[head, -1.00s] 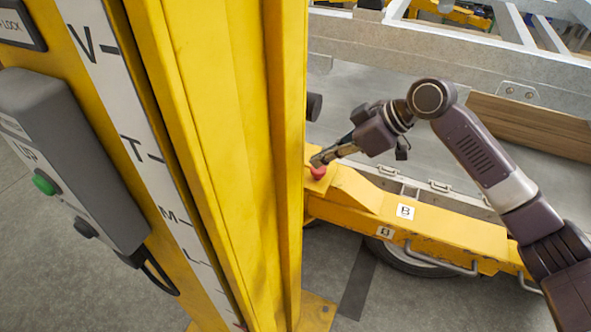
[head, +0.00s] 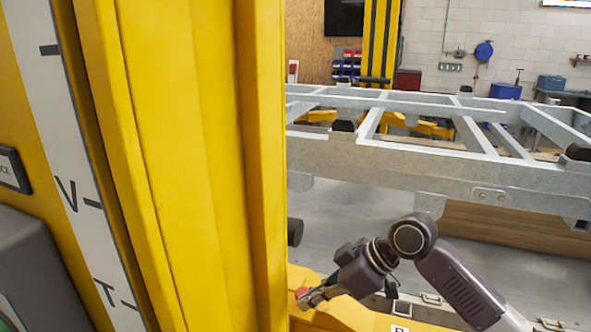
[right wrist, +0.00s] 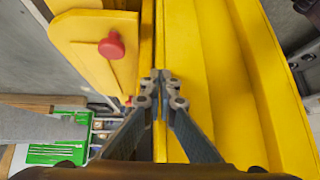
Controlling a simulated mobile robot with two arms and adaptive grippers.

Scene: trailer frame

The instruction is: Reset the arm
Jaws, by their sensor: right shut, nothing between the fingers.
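My right gripper (head: 306,301) comes in from the lower right of the head view, with its fingers close to the red knob (head: 301,292). The knob sits on the yellow lift arm (head: 345,315). In the right wrist view my right gripper (right wrist: 161,76) is shut and empty, its two fingertips together. There the red knob (right wrist: 111,45) stands up and left of the fingertips, on a yellow plate, apart from them in the picture. My left gripper is in neither view now.
A tall yellow lift column (head: 200,160) fills the left of the head view, close to my right gripper. A grey control box (head: 35,265) is at its left. The grey metal trailer frame (head: 420,170) stretches across behind my right arm, with wooden boards (head: 500,225) below it.

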